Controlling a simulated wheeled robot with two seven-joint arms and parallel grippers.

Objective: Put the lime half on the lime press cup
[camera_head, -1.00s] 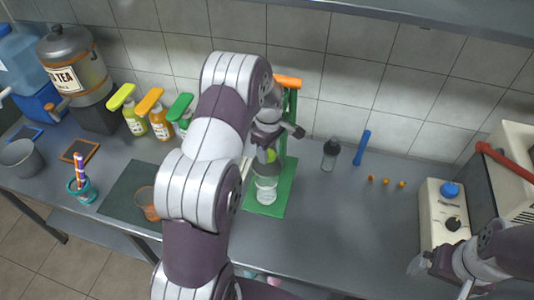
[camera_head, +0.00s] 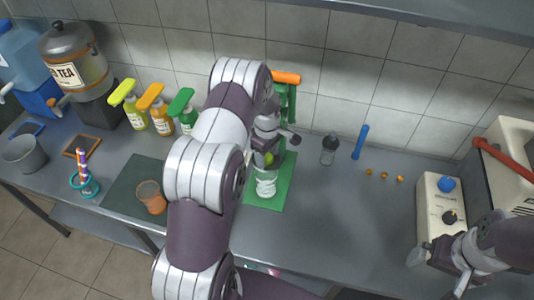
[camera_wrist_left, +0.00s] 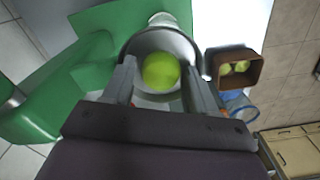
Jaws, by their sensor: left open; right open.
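The green lime press stands on its green base (camera_head: 283,192), with an orange-tipped handle (camera_head: 286,77). In the left wrist view the lime half (camera_wrist_left: 160,71) sits inside the round grey press cup (camera_wrist_left: 137,44). My left gripper (camera_wrist_left: 160,95) is open, with one finger on each side of the lime half; any slight contact cannot be told. In the head view the left gripper (camera_head: 268,146) is at the press and the lime half (camera_head: 268,159) shows small and green there. A clear glass (camera_head: 266,185) stands below. My right gripper (camera_head: 432,266) is open and empty at the lower right.
A brown container (camera_wrist_left: 250,67) holds lime halves in the wrist view. Pump bottles (camera_head: 160,120) stand left of my arm. A dark-capped bottle (camera_head: 329,149) and small orange items (camera_head: 384,176) are right of the press. A cream machine (camera_head: 441,207) stands farther right.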

